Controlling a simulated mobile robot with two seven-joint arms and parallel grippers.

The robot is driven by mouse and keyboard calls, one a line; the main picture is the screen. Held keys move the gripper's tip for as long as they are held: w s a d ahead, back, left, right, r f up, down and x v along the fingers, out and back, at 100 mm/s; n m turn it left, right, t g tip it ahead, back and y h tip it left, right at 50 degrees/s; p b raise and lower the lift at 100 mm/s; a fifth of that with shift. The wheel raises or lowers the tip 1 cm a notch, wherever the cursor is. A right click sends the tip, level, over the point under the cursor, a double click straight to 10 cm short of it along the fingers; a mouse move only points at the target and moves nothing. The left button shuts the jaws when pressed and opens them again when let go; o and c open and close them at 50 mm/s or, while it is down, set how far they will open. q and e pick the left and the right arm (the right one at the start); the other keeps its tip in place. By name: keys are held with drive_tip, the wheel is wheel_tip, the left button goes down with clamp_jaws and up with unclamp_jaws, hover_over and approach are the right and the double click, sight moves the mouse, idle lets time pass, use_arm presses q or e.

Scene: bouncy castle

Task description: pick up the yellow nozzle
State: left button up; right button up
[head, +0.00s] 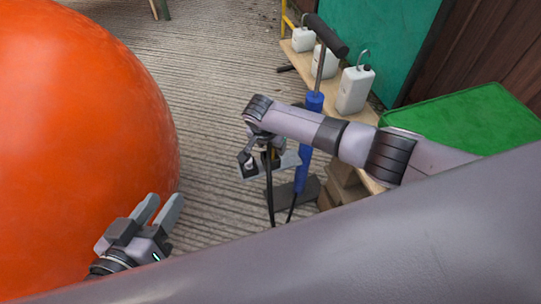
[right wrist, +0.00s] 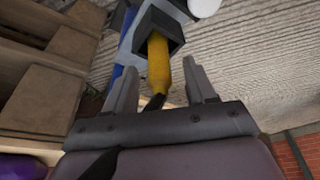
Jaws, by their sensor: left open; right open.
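The yellow nozzle (right wrist: 158,62) shows in the right wrist view. Its far end sits in a dark square holder (right wrist: 172,27) and a black hose is at its near end. My right gripper (right wrist: 160,72) is open, with one finger on each side of the nozzle; I cannot tell whether either finger touches it. In the head view the nozzle is mostly hidden under my right wrist, beside the blue pump (head: 303,165) with its black handle. My left gripper (head: 164,208) is open and empty at the lower left, in front of the orange ball.
A large orange ball (head: 80,130) fills the left side. A wooden bench (head: 297,64) with white jugs (head: 354,90) stands behind the pump, with a green box (head: 465,115) at right. My right forearm crosses above the bench. Ribbed floor (head: 215,70) is clear between ball and pump.

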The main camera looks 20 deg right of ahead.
drive_tip(key=shift+w+f, duration=0.1)
drive_tip(key=shift+f, duration=0.15)
clamp_jaws()
drive_tip(key=shift+r, duration=0.15)
